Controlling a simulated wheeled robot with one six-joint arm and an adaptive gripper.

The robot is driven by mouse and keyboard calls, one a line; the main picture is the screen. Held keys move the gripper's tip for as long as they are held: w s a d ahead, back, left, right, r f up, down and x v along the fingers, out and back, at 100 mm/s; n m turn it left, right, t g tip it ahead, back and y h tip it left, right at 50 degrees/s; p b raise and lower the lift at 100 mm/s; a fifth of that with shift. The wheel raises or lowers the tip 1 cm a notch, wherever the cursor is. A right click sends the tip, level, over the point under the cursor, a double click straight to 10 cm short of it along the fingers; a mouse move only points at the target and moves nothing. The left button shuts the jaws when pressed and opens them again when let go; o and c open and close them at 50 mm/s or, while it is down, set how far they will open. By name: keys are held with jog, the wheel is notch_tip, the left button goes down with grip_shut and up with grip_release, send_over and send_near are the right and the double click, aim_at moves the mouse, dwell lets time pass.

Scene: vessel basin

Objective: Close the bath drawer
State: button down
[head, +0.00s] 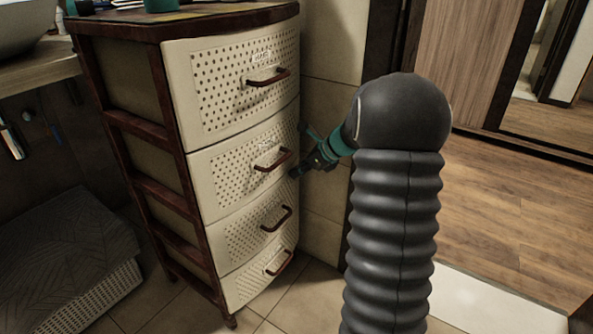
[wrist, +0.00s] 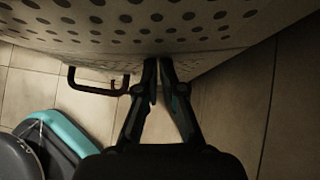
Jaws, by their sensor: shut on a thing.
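The bath drawer is in a cabinet of stacked cream drawers with perforated fronts and brown handles. My gripper (head: 299,172) is at the right edge of the second drawer from the top (head: 225,178), just right of that drawer's handle (head: 272,160). In the wrist view my gripper (wrist: 162,62) has its fingers drawn together at the lower edge of a perforated drawer front (wrist: 110,22). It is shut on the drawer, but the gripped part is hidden. A dark handle (wrist: 97,88) shows left of the fingers. I cannot tell how far any drawer stands out.
The top drawer (head: 230,85) and two lower drawers (head: 250,225) look nearly flush with the frame. A tiled wall (head: 330,70) is right of the cabinet. A grey-covered basket (head: 65,255) is at lower left. Open wooden floor (head: 510,205) lies to the right.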

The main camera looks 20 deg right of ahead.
jog(key=shift+w+a+r, duration=0.1)
jog(key=shift+w+a, duration=0.05)
jog(key=s+d+f+p+v, duration=0.1)
jog(key=f+p+v, duration=0.1)
jog(key=v, duration=1.1)
jog(key=shift+s+d+p, duration=0.3)
jog(key=shift+s+p, duration=0.05)
jog(key=shift+f, duration=0.1)
